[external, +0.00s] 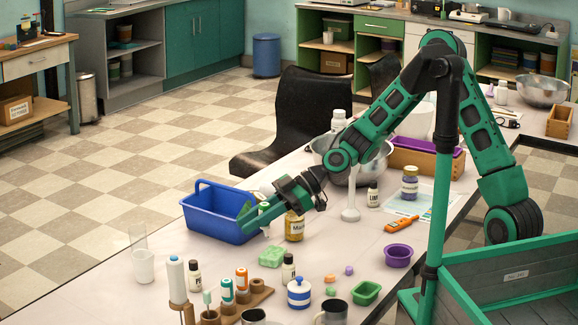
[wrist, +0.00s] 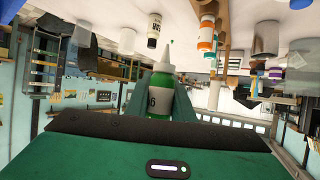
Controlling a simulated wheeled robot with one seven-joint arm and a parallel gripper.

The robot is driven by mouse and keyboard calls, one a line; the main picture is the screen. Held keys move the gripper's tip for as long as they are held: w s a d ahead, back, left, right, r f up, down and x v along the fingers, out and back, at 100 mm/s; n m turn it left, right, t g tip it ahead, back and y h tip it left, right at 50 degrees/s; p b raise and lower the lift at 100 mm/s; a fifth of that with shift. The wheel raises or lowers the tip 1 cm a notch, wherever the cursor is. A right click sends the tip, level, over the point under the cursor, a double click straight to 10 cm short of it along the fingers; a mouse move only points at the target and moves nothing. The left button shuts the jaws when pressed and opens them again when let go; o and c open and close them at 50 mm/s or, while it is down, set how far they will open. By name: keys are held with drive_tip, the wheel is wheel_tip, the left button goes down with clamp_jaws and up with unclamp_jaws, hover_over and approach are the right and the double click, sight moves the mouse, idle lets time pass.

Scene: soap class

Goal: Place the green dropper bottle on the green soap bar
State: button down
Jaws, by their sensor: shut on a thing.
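The green dropper bottle (wrist: 160,101), with a white label and a pale pointed nozzle, is between my gripper's green fingers in the wrist view, which looks upside down. My gripper (external: 256,213) is shut on it in the external view, raised above the table beside the blue basket; there the fingers mostly hide the bottle. The green soap bar (external: 271,256) lies flat on the table, below and slightly right of my gripper and apart from it. Its top looks bare.
The blue basket (external: 212,226) stands left of my gripper. A yellow-labelled jar (external: 295,227) is close on the right. A wooden rack with bottles (external: 242,296) and a blue-white jar (external: 299,293) stand in front.

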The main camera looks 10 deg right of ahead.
drive_tip(key=w+d+f, duration=0.1)
drive_tip(key=w+f, duration=0.1)
drive_tip(key=w, duration=0.1)
drive_tip(key=w+d+f, duration=0.1)
drive_tip(key=w+f, duration=0.1)
drive_tip(key=w, duration=0.2)
drive_tip(key=w+d+f, duration=0.2)
drive_tip(key=w, duration=0.1)
drive_tip(key=shift+w+f, duration=0.35)
drive_tip(key=shift+f, duration=2.05)
drive_tip(key=c, duration=1.5)
unclamp_jaws()
drive_tip(key=shift+f, duration=0.1)
drive_tip(key=shift+c, duration=0.2)
drive_tip(key=shift+w+d+r, duration=0.1)
drive_tip(key=shift+d+r, duration=0.15)
drive_tip(key=v, duration=1.1)
drive_tip(key=shift+d, duration=0.2)
